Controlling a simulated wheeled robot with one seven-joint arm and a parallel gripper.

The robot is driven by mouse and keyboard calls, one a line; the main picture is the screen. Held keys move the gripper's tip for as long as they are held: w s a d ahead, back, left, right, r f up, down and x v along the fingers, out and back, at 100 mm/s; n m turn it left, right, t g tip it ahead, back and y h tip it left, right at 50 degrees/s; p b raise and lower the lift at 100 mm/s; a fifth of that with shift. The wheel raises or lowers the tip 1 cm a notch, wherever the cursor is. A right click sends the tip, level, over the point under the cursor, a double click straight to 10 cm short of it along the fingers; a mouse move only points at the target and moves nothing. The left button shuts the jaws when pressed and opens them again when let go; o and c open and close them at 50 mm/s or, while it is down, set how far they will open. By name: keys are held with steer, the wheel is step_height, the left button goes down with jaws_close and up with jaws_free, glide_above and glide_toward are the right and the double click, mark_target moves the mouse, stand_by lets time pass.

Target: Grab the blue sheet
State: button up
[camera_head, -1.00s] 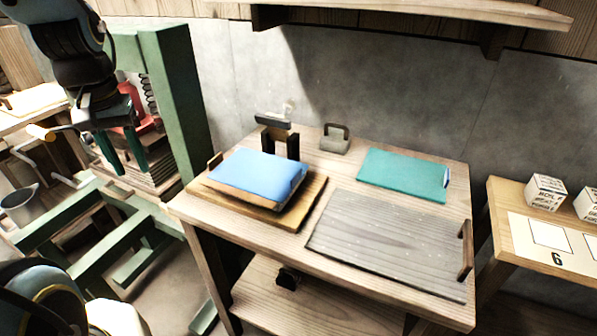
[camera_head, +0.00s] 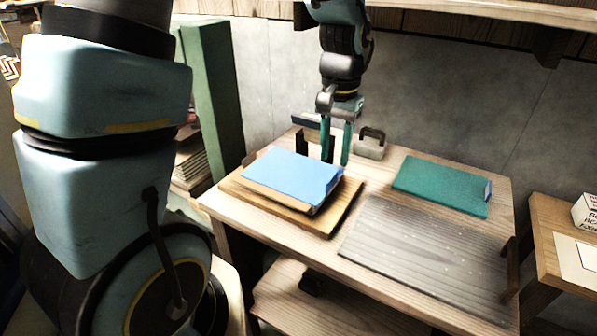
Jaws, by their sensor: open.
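The blue sheet (camera_head: 292,171) lies flat on top of a stack on a wooden board (camera_head: 324,220), at the left of the wooden table. My gripper (camera_head: 336,161) points down at the back right of the stack. Its two green fingers are apart, with nothing seen between them. The fingertips appear near the sheet's back right edge; I cannot tell whether they are above it or behind it. Part of the wooden stand behind the stack is hidden by the fingers.
A teal slab (camera_head: 440,187) lies at the back right of the table. A metal weight with a handle (camera_head: 371,143) stands at the back. A green press post (camera_head: 212,95) rises at the left.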

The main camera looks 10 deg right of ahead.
mark_target(332, 177)
steer(key=shift+s+a+f+p, duration=0.1)
steer(key=shift+f+p, duration=0.8)
steer(key=shift+f, duration=1.95)
jaws_close()
